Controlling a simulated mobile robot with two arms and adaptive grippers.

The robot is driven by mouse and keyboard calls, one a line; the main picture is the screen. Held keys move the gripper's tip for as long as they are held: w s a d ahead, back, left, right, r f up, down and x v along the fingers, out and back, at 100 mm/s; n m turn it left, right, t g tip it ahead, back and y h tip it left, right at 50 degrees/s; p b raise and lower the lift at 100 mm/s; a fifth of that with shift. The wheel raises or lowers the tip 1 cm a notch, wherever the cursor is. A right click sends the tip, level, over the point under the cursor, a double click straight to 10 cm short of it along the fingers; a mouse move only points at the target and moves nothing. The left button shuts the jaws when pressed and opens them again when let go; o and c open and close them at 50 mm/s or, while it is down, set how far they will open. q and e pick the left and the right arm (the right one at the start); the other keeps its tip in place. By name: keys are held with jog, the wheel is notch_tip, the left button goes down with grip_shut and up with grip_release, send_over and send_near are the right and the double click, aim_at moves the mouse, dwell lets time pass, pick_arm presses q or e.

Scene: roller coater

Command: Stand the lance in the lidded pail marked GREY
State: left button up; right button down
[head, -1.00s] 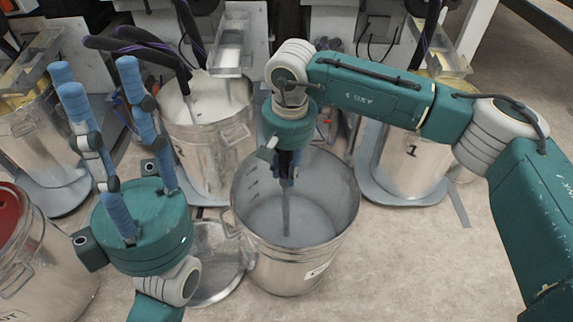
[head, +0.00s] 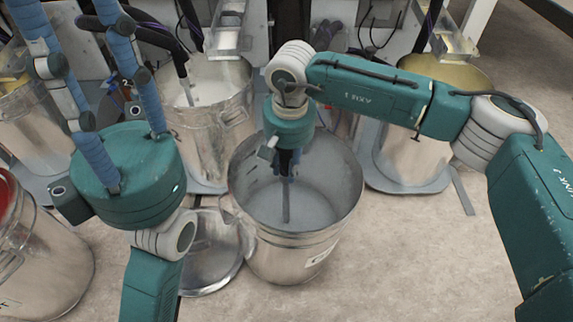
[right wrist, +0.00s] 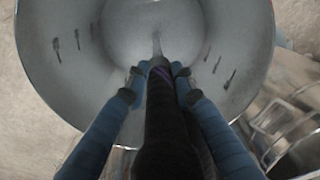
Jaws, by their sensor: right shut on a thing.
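My right gripper (head: 288,165) is shut on the dark lance (head: 286,203) and holds it nearly upright over an open metal pail (head: 345,215). The lance's grey lower end shows against the pail's inside; I cannot tell whether it touches the bottom. In the right wrist view the blue fingers (right wrist: 158,75) close on the lance's dark shaft, and its thin end (right wrist: 157,42) points into the pail. A white label (head: 320,256) on the pail's front is too small to read. A round metal lid (head: 212,272) lies on the floor beside it. My left gripper (head: 68,12) points up, open and empty.
A pail of white material (head: 210,105) with a dark-handled tool stands behind on the left. Another pail (head: 405,150) stands behind on the right. A pail with red contents (head: 50,255) is at the left edge. The floor at front right is clear.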

jog(key=shift+f, duration=0.1)
jog(key=shift+f+b, duration=0.75)
jog(key=shift+f, duration=0.15)
jog(key=c, duration=1.4)
grip_release()
jog(key=r, duration=1.2)
jog(key=shift+s+d+r, duration=0.1)
jog(key=shift+s+d, duration=0.1)
jog(key=shift+s, duration=0.1)
jog(key=shift+s, duration=0.1)
